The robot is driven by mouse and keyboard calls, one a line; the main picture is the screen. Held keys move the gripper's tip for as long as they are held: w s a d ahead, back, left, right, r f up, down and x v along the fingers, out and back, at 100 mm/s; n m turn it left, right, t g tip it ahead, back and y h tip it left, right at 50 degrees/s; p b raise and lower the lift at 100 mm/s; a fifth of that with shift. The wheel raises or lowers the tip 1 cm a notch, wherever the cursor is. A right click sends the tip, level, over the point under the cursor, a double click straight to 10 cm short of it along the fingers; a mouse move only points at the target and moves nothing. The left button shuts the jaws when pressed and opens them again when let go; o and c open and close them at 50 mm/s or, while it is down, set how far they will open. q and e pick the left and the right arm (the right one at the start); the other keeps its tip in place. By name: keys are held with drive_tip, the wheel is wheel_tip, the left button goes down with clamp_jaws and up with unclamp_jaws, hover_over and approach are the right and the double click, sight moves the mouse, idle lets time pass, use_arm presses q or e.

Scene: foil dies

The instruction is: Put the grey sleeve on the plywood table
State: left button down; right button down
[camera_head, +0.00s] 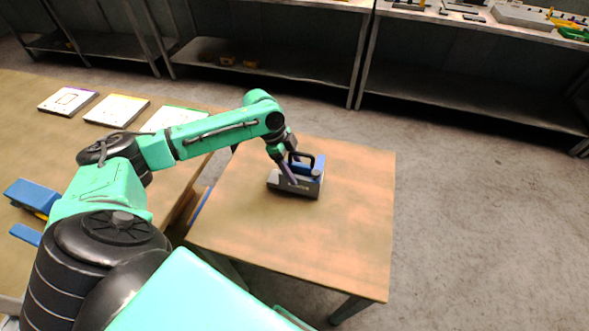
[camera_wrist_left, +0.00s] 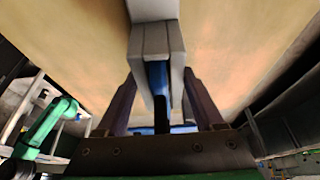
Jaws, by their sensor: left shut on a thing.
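My right gripper is out of view.
A wooden bench (camera_head: 30,130) at the left holds white cards (camera_head: 117,110) and a blue object (camera_head: 32,195). Metal shelving (camera_head: 470,95) stands at the back. The front and right of the plywood table are bare, with open concrete floor to its right.

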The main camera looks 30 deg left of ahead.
use_arm(q)
drive_tip(key=shift+w+f, duration=0.1)
drive_tip(key=shift+f, duration=0.55)
unclamp_jaws()
drive_tip(key=shift+a+r, duration=0.2)
drive_tip(key=shift+r, duration=0.15)
drive_tip(key=b+v, duration=0.2)
drive_tip(key=v, duration=0.9)
drive_tip(key=shift+a+r, duration=0.1)
